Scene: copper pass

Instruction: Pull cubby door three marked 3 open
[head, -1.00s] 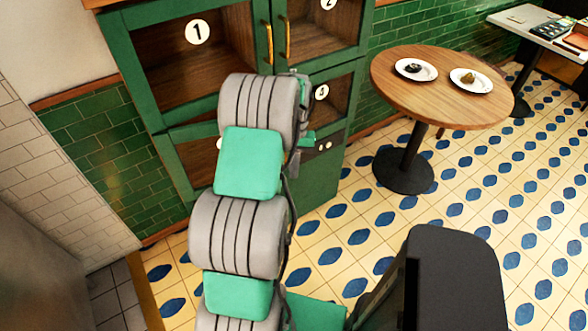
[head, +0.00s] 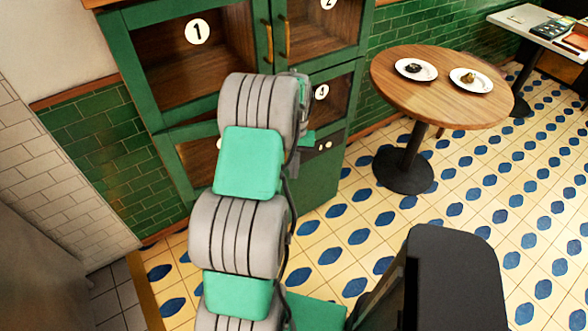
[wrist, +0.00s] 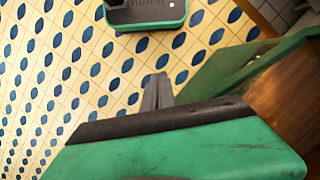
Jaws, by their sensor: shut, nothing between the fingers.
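Cubby door three (head: 180,165) is the lower left glazed green door of the cabinet, below door one. Its round white label (head: 219,144) shows only as a sliver behind my arm, and the right part of the door with its handle is hidden. I cannot tell for sure how far it stands open. My gripper (wrist: 156,92) shows in the wrist view with its grey fingers together and empty, above the tiled floor. A green frame edge (wrist: 240,62) and brown wood (wrist: 290,90) lie close to the right of the fingers; I cannot tell whether they touch.
Door one (head: 198,32) and door two (head: 328,4) are above, with brass handles between them; door four (head: 322,92) is lower right. A round wooden table (head: 440,105) with two plates stands to the right. The tiled floor (head: 450,205) between is clear.

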